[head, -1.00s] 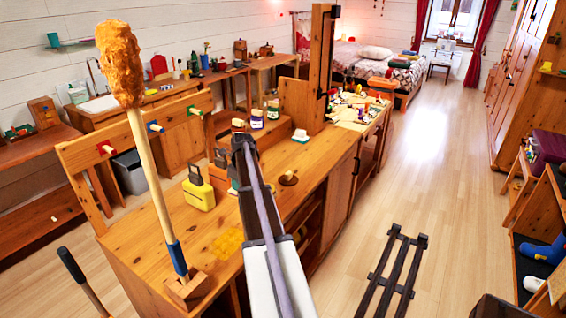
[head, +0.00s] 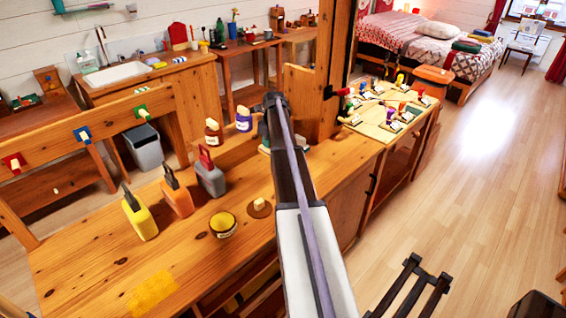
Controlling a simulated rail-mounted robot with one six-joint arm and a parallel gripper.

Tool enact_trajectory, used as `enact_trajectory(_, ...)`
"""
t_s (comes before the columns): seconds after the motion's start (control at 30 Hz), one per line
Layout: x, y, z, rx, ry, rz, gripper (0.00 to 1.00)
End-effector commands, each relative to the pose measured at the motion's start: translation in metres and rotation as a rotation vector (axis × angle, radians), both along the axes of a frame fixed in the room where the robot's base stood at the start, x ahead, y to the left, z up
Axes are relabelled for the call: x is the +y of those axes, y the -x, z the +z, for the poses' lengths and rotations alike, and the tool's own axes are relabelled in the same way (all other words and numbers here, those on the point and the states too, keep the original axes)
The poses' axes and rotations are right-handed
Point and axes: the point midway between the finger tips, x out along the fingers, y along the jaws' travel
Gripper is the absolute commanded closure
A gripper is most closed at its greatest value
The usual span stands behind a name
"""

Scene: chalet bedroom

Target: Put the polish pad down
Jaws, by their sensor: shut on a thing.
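My arm reaches from the bottom middle over the wooden workbench (head: 90,255). Its dark end, my gripper (head: 268,112), is beyond the row of bottles, near the bench's back. The gripper is shut; the polish pad in it is mostly hidden behind the arm, and its outline cannot be made out. A round brown disc with a pale knob (head: 260,207) lies on the bench left of my arm. A round yellow tin (head: 223,224) is beside it.
Yellow (head: 140,217), orange (head: 177,197) and grey (head: 210,177) bottles stand left. Small jars (head: 243,120) stand behind. A board with small coloured items (head: 385,110) lies right.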

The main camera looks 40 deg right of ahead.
Motion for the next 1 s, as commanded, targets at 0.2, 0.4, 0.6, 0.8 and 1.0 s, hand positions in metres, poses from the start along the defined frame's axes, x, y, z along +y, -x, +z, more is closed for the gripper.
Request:
enact_trajectory(0.2,0.002,-0.006,-0.006,0.0,0.0,-0.011,0.9)
enact_trajectory(0.4,0.002,-0.006,-0.056,-0.001,0.0,-0.01,0.9)
enact_trajectory(0.6,0.002,-0.006,-0.065,-0.001,0.0,-0.01,0.9)
enact_trajectory(0.8,0.002,-0.006,-0.1,-0.001,0.0,-0.01,0.9)
enact_trajectory(1.0,0.002,-0.006,-0.099,-0.001,0.0,-0.01,0.9)
